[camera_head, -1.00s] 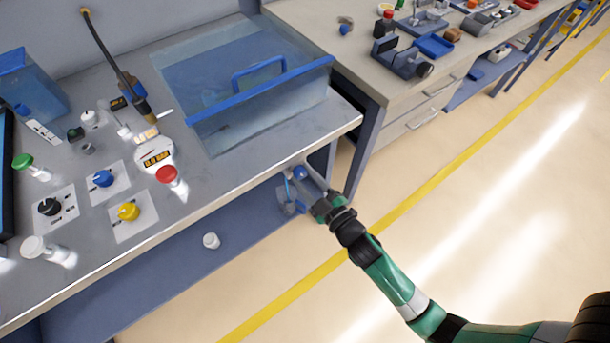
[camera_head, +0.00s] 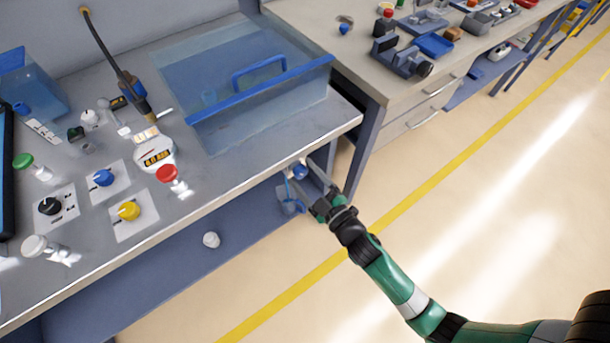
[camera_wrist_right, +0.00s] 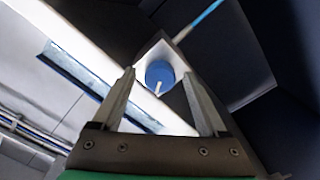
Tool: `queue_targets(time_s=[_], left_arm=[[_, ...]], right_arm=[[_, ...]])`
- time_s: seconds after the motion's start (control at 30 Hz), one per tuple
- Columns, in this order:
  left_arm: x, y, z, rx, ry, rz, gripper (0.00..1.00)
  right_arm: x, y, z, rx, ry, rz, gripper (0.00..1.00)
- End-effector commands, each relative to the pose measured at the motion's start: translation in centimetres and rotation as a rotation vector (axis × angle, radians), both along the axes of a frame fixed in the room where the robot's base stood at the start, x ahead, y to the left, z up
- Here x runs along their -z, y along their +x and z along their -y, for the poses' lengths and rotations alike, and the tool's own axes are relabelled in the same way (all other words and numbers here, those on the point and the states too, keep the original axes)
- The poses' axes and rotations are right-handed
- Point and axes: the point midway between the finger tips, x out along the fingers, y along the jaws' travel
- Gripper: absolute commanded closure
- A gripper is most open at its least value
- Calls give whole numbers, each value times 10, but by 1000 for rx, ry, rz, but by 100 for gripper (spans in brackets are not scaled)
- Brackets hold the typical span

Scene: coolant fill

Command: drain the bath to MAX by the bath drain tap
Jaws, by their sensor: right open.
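The bath (camera_head: 245,95) is a clear tank with a blue rim bar and blue handle on the bench top. The bluish liquid's level and a MAX mark cannot be read. The bath drain tap (camera_head: 300,171), apparently the blue knob under the bench's front edge, is partly hidden by my right gripper (camera_head: 314,180). In the right wrist view, the round blue knob (camera_wrist_right: 160,74) has a white pointer and sits on a pale plate. My right gripper (camera_wrist_right: 158,84) is open, with its fingertips on either side of the knob; contact cannot be told. My left gripper is not in view.
The bench edge (camera_head: 235,190) lies close above my right gripper. A blue-grey item (camera_head: 290,197) hangs just below the tap. Several knobs, a gauge (camera_head: 157,158) and a red button (camera_head: 167,173) stand on the bench. The floor at the right is free.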

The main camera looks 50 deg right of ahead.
Motion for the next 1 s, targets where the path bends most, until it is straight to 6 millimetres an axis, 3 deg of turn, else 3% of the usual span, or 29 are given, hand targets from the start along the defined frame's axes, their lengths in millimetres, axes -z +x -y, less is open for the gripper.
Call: queue_targets(time_s=[0.17,0.63,1.0], left_arm=[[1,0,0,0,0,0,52],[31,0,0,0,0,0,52],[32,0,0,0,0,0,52]], right_arm=[[2,-8,-2,0,0,-1,24],[5,-103,-22,-2,0,-1,24],[0,-114,-24,0,0,0,24]])
